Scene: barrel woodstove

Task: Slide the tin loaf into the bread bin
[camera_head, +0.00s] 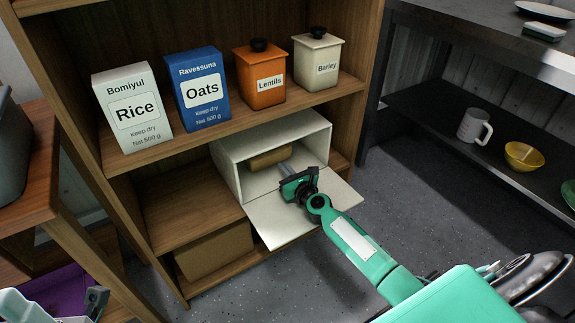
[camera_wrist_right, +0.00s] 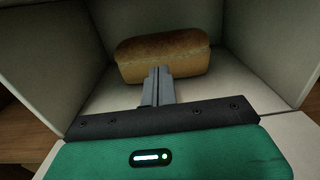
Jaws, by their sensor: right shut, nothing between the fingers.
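The tin loaf (camera_head: 271,158) lies inside the cream bread bin (camera_head: 229,166), crosswise toward the back. It also shows in the right wrist view (camera_wrist_right: 161,50), brown-topped and upright on the bin floor. The bin's front flap (camera_head: 290,217) is folded down and open. My right gripper (camera_head: 286,166) reaches in over the flap. In the right wrist view its fingers (camera_wrist_right: 158,72) are together, with nothing between them, and their tips are at the near face of the loaf. I cannot tell if they touch it. At the lower left edge, part of my left gripper (camera_head: 96,298) shows.
The bin stands on a lower shelf of a wooden unit (camera_head: 190,212). Above it are a rice box (camera_head: 133,108), an oats box (camera_head: 199,90), a lentils canister (camera_head: 260,78) and a barley canister (camera_head: 317,60). A dark rack (camera_head: 420,120) with a mug (camera_head: 474,127) stands right.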

